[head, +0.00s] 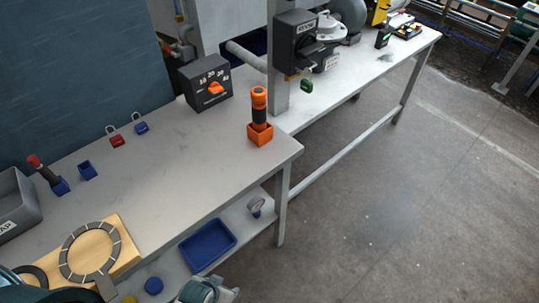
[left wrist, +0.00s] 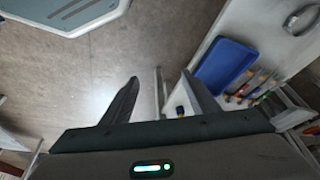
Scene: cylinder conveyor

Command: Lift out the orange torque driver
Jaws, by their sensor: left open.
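The orange torque driver (head: 259,103) has an orange cap and a dark grip. It stands upright in an orange square holder (head: 260,135) near the right front corner of the near bench; its lower end is hidden inside the holder. My left gripper (head: 222,292) is low at the bottom edge of the head view, partly cut off, well in front of the driver and apart from it. In the left wrist view its two dark fingers (left wrist: 164,85) are spread with only floor and shelf behind them, so it is open and empty. My right gripper is not identifiable.
The bench (head: 190,155) is clear around the holder. A dial box (head: 206,82) stands behind it, a post (head: 278,65) to the right. A red-topped tool in a blue holder (head: 60,186) and a grey bin (head: 15,200) are far left. A blue tray (head: 207,245) is on the lower shelf.

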